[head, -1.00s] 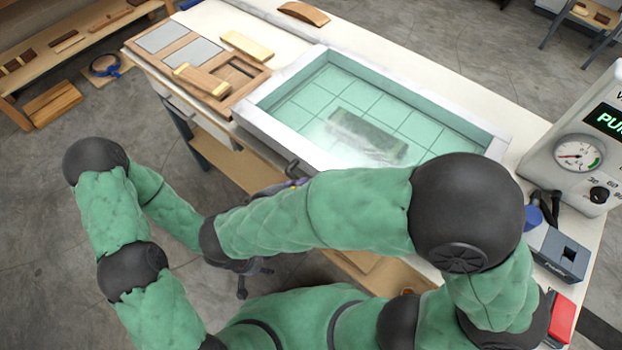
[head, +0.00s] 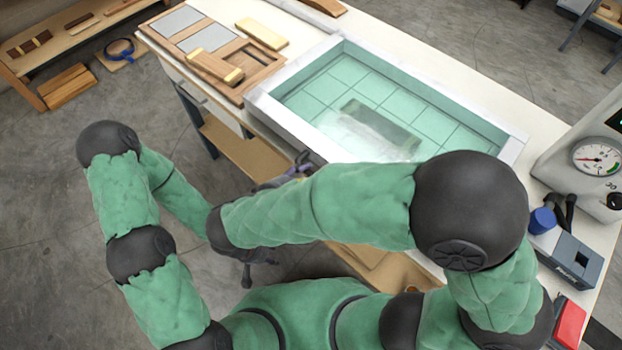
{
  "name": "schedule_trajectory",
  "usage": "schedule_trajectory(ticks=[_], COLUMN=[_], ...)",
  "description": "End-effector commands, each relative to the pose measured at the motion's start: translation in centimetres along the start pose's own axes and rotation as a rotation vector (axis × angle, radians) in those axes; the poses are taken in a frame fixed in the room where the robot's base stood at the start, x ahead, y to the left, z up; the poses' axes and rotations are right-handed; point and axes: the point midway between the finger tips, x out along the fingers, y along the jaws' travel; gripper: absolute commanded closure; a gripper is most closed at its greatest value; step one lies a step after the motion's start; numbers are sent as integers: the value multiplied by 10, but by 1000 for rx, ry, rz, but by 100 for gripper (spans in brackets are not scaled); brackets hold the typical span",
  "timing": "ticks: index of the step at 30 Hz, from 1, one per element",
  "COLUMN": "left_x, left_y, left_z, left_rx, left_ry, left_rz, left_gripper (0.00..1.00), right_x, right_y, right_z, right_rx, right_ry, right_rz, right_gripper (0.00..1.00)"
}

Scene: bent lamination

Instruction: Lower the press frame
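The press frame (head: 262,108) is a pale, whitish rectangular frame on the white bench. It surrounds a green gridded bed (head: 345,72). A cloudy, see-through patch and a dark rectangular piece (head: 380,125) show inside it. I cannot tell how high the frame sits above the bed. My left gripper (head: 297,168), dark with a purplish part, is at the frame's front edge, close to a dark handle there. My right forearm covers much of it, so its fingers cannot be read. My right gripper is not clearly distinguishable among dark parts below the forearm.
Left of the frame lies a wooden board (head: 190,48) with grey panels and pale wood strips. A gauge box (head: 590,160), a grey-blue box (head: 570,258) and a red object (head: 570,322) stand at the right. A low shelf (head: 75,40) is at the far left.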

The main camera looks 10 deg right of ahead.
Motion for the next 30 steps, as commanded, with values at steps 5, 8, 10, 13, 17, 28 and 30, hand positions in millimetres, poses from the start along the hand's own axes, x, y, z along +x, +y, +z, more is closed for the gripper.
schedule_trajectory(ticks=[5, 8, 10, 13, 17, 28, 30], left_x=[1, 1, 1, 1, 0, 0, 0], left_y=[0, 0, 0, 0, 0, 0, 0], left_z=[0, 0, 0, 0, 0, 0, 0], left_rx=[0, 0, 0, 0, 0, 0, 0], left_ry=[0, 0, 0, 0, 0, 0, 0], left_rz=[0, 0, 0, 0, 0, 0, 0], left_gripper=[60, 60, 60, 60, 60, 60, 60], right_x=[6, 3, -3, -18, -40, -74, -74], right_y=[-14, -14, -13, -12, -8, -1, -1], right_z=[9, 9, 8, 6, 2, -2, -2], right_rx=[-18, -17, -17, -16, -9, -3, -3], right_ry=[-24, -23, -19, -13, -6, -1, -1], right_rz=[-19, -18, -17, -13, -8, -2, -1], right_gripper=[52, 52, 52, 52, 52, 52, 52])
